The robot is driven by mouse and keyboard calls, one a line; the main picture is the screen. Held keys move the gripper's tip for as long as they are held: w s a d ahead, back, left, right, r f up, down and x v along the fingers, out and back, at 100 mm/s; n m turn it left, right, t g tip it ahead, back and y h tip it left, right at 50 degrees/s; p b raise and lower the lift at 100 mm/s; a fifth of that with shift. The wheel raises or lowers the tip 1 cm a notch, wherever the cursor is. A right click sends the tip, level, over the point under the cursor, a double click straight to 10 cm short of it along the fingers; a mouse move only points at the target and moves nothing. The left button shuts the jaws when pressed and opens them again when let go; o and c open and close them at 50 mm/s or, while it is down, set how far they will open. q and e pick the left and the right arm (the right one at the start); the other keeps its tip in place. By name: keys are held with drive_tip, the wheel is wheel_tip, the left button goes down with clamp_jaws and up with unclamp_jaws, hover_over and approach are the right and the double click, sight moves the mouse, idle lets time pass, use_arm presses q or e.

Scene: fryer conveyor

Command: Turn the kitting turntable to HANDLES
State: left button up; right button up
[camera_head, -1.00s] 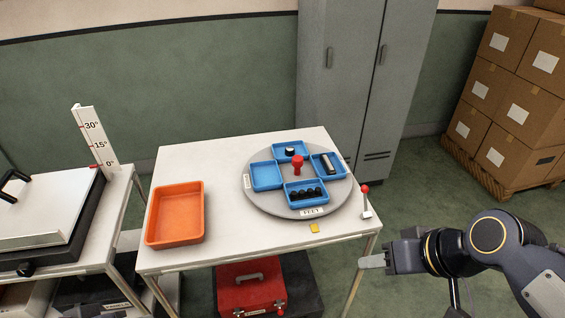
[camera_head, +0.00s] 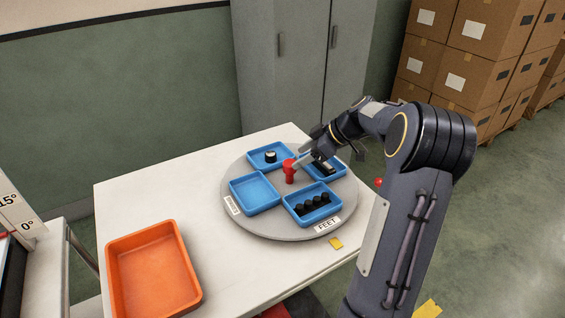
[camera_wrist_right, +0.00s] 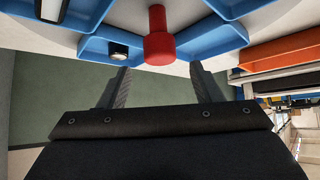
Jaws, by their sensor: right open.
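The grey round turntable (camera_head: 272,225) sits on the white table and carries blue trays. Its FEET label (camera_head: 327,225) faces the front, by the yellow mark (camera_head: 336,243) on the table. The front tray (camera_head: 297,217) holds several black feet; the left tray (camera_head: 253,194) is empty; the back tray (camera_head: 258,160) holds a dark, white-topped knob; the right tray holds a bar-shaped part, partly hidden by my arm. A red knob (camera_head: 289,172) stands at the centre. My right gripper (camera_head: 303,158) is open beside it; in the wrist view the red knob (camera_wrist_right: 158,45) is just beyond the fingers. My left gripper is out of view.
An orange bin (camera_head: 187,258) stands at the table's front left. A red-topped lever (camera_head: 378,182) at the right edge is mostly behind my arm. Grey lockers (camera_head: 270,70) and stacked cardboard boxes (camera_head: 455,60) stand behind. The table between bin and turntable is clear.

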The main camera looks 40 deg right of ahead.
sight(291, 162)
drive_tip(key=x, duration=0.5)
drive_tip(key=shift+a+f, duration=0.1)
clamp_jaws()
idle(0.3)
